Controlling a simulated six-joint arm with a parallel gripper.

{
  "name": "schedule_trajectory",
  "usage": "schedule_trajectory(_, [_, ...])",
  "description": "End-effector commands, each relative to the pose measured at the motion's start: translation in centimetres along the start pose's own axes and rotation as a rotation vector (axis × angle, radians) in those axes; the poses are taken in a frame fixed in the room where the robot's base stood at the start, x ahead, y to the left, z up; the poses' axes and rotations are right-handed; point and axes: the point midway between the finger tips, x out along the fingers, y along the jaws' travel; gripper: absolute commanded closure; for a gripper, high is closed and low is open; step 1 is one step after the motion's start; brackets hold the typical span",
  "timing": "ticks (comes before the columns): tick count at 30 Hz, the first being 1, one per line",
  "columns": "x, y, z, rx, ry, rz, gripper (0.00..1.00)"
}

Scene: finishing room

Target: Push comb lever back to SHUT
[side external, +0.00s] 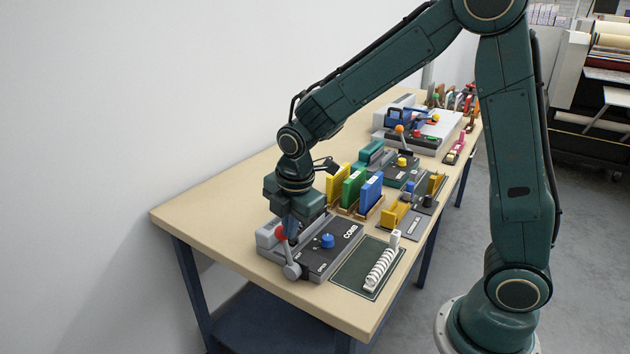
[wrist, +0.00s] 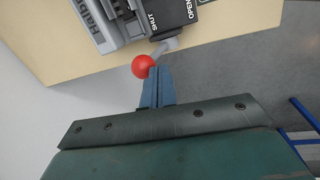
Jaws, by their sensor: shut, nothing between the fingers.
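The grey comb machine (side external: 315,250) stands at the near end of the table, with COMB lettering and a blue knob (side external: 327,241) on top. Its lever (side external: 291,268) has a red ball (side external: 282,233) and stands roughly upright at the machine's near side. In the wrist view the red ball (wrist: 143,66) lies toward the SHUT side, with SHUT and OPEN lettering on the machine (wrist: 125,22). My gripper (side external: 290,232) is shut and empty. In the wrist view its fingertips (wrist: 158,70) are right beside the ball; I cannot tell whether they touch.
A dark mat (side external: 350,284) with a white comb spine (side external: 380,270) lies right of the machine. Yellow, green and blue upright holders (side external: 354,188) stand behind it. The tabletop (side external: 215,215) left of the machine is clear, bounded by the wall.

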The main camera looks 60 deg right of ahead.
Motion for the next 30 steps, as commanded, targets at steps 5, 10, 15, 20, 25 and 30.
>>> schedule_trajectory(5, [0.2,1.0,-0.1,-0.004,-0.006,-0.064,1.00])
schedule_trajectory(10, [0.5,2.2,-0.2,-0.008,-0.009,-0.101,1.00])
schedule_trajectory(15, [0.7,2.9,-0.3,-0.007,-0.010,-0.100,1.00])
schedule_trajectory(20, [0.7,3.0,-0.3,-0.007,-0.009,-0.097,1.00])
schedule_trajectory(25, [0.7,3.0,-0.3,-0.007,-0.009,-0.095,1.00])
schedule_trajectory(30, [0.5,2.9,-0.4,-0.007,-0.009,-0.094,1.00])
